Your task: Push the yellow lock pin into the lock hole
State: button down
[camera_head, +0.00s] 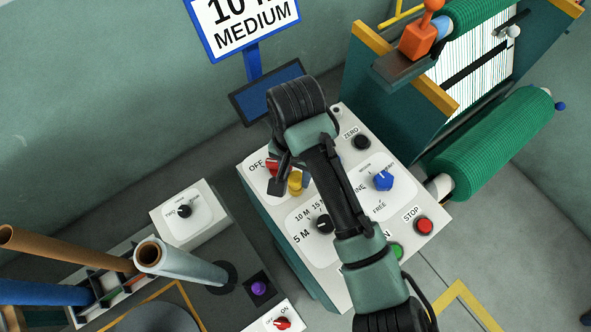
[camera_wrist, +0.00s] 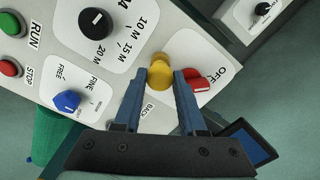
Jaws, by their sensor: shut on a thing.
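The yellow lock pin (camera_head: 295,183) stands on the white control panel, beside the red OFF switch. In the wrist view the yellow pin (camera_wrist: 160,72) sits between the two blue fingertips of my gripper (camera_wrist: 161,78), which is shut on it. In the head view my gripper (camera_head: 290,182) reaches down over the panel and partly covers the pin's surroundings. The lock hole cannot be made out; the pin and fingers may hide it.
The panel (camera_head: 335,280) carries a red switch (camera_wrist: 197,82), a black length knob (camera_head: 323,223), a blue knob (camera_head: 383,180), a black ZERO button (camera_head: 361,142) and a red STOP button (camera_head: 424,226). A green net roll (camera_head: 495,142) lies to the right. Tubes (camera_head: 180,263) stand at lower left.

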aim_at(295, 178)
jog(key=shift+f, duration=0.2)
jog(key=shift+s, duration=0.1)
jog(key=shift+c, duration=2)
grip_release()
jog(key=shift+r, duration=0.55)
notch_tip(295, 178, up, 12)
jog(key=p, duration=0.4)
jog(key=shift+f, duration=0.1)
